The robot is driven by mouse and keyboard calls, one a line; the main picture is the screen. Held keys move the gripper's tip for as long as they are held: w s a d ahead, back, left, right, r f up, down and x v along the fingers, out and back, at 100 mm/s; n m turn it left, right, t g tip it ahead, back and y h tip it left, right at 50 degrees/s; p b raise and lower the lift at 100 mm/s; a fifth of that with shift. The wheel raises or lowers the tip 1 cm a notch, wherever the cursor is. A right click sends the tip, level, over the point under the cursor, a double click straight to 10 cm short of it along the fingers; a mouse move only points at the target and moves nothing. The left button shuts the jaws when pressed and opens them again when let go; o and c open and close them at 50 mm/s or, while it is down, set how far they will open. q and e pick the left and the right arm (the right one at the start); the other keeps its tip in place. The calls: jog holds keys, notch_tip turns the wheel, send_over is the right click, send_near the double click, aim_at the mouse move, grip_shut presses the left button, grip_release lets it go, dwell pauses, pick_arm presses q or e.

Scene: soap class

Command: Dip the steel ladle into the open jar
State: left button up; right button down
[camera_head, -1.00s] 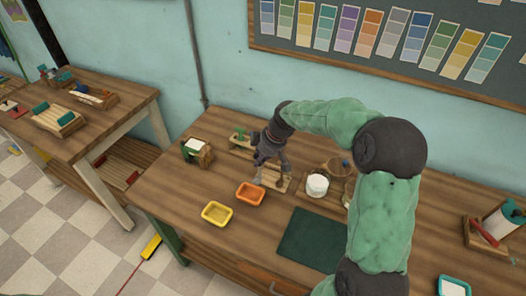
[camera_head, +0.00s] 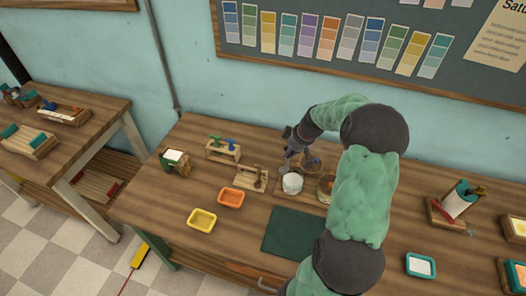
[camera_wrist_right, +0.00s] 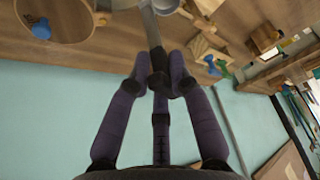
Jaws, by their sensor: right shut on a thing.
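My right gripper (camera_head: 290,160) is shut on the dark handle of the steel ladle (camera_wrist_right: 150,27). In the right wrist view my fingers (camera_wrist_right: 160,82) close around that handle, and the pale metal shaft runs away to the top edge. The ladle's bowl is partly cut off there. In the head view the gripper is just behind and above a white round jar (camera_head: 292,184) on the table; I cannot tell whether the ladle touches it. A round wooden piece with a blue knob (camera_wrist_right: 41,29) lies beside it. Another jar (camera_head: 325,187) is partly hidden by my arm. My left gripper is not in view.
Left of the jars are a wooden stand (camera_head: 251,178), a rack with green and blue pieces (camera_head: 223,149), an orange tray (camera_head: 231,197) and a yellow tray (camera_head: 202,219). A dark green mat (camera_head: 290,233) lies in front, bare. A wooden caddy (camera_head: 455,203) stands at right.

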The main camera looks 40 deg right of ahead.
jog(key=s+d+m, duration=0.1)
jog(key=s+d, duration=0.2)
jog(key=d, duration=0.1)
notch_tip(320, 180, down, 10)
jog(key=b, duration=0.6)
jog(key=shift+w+a+r, duration=0.2)
jog(key=shift+a, duration=0.05)
dwell(0.5)
jog(key=shift+r, duration=0.15)
dwell(1.0)
notch_tip(320, 180, up, 8)
jog(key=p, duration=0.4)
jog(key=shift+r, duration=0.2)
dwell(0.6)
